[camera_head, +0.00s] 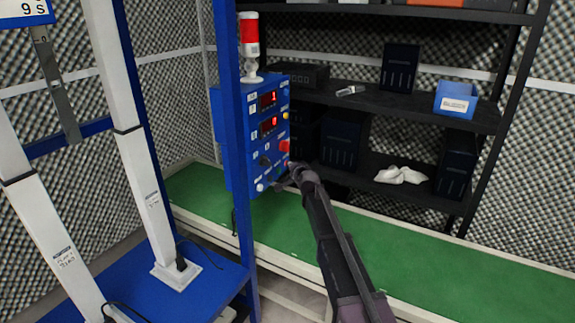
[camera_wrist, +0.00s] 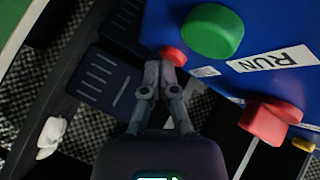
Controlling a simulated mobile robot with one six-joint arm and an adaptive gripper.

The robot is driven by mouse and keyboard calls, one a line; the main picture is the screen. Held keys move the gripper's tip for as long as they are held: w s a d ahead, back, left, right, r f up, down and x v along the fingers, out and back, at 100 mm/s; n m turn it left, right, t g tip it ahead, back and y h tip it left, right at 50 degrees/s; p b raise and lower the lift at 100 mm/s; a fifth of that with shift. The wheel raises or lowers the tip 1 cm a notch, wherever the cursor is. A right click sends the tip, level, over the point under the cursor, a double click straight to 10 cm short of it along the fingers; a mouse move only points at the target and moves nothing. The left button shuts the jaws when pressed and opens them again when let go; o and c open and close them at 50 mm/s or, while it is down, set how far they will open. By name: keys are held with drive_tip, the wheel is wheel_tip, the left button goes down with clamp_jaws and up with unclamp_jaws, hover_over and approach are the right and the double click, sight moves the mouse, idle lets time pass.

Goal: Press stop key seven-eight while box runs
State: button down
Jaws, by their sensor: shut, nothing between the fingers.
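A blue control box (camera_head: 262,125) stands behind a blue post, with two red-lit displays (camera_head: 269,100) and several small keys. A red key (camera_head: 284,146) is on its right side. The wrist view shows a green button (camera_wrist: 212,32) beside a RUN label (camera_wrist: 273,60), a larger red button (camera_wrist: 270,120) and a small red button (camera_wrist: 173,55). My gripper (camera_wrist: 163,66) is shut and empty, its tips over the small red button's lower edge; I cannot tell whether they touch it. In the head view my gripper (camera_head: 291,176) is at the box's lower right.
A red-and-white signal lamp (camera_head: 250,35) tops the box. A green bench top (camera_head: 420,268) runs below. Behind is a black shelf (camera_head: 430,108) with dark boxes, a blue bin (camera_head: 456,100) and a white cloth (camera_head: 401,175). White posts (camera_head: 145,190) and blue framing stand at left.

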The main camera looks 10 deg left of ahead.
idle(0.4)
drive_tip(key=shift+s+d, duration=0.35)
drive_tip(key=shift+d, duration=0.45)
drive_tip(key=shift+d, duration=0.1)
drive_tip(key=shift+s+d, duration=0.3)
drive_tip(key=shift+d, duration=0.45)
drive_tip(key=shift+s+d, duration=0.25)
drive_tip(key=shift+d, duration=0.5)
drive_tip(key=shift+s+d, duration=0.3)
drive_tip(key=shift+d, duration=0.45)
